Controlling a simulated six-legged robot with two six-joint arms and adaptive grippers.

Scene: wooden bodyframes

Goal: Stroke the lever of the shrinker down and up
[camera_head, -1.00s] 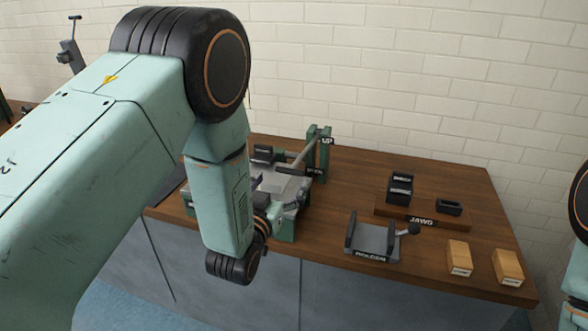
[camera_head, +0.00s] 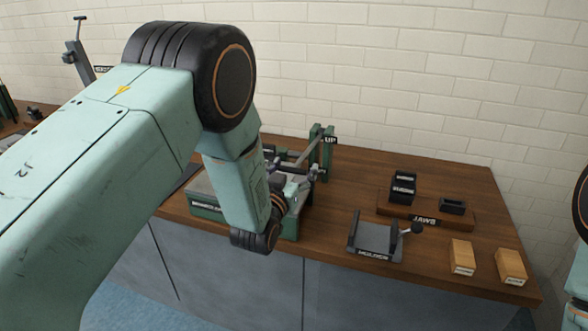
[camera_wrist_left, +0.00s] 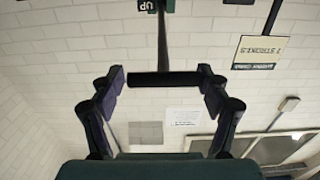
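The green shrinker (camera_head: 205,207) stands on the wooden bench, partly hidden behind my left arm. Its upright post carries an "UP" label (camera_head: 330,140). The lever (camera_head: 307,151) slopes from the post down toward my left gripper (camera_head: 294,181). In the left wrist view the lever's black crossbar handle (camera_wrist_left: 164,79) lies between the fingertips of my left gripper (camera_wrist_left: 163,81), with its rod (camera_wrist_left: 163,40) running to the top edge. The fingers are spread wide, one at each end of the bar; whether they touch it I cannot tell. My right gripper is out of view.
A grey holder (camera_head: 375,240) with a ball-ended lever stands right of the shrinker. Behind it, black jaws (camera_head: 403,187) sit on a wooden "JAWS" board (camera_head: 425,214). A white brick wall (camera_head: 430,80) stands behind.

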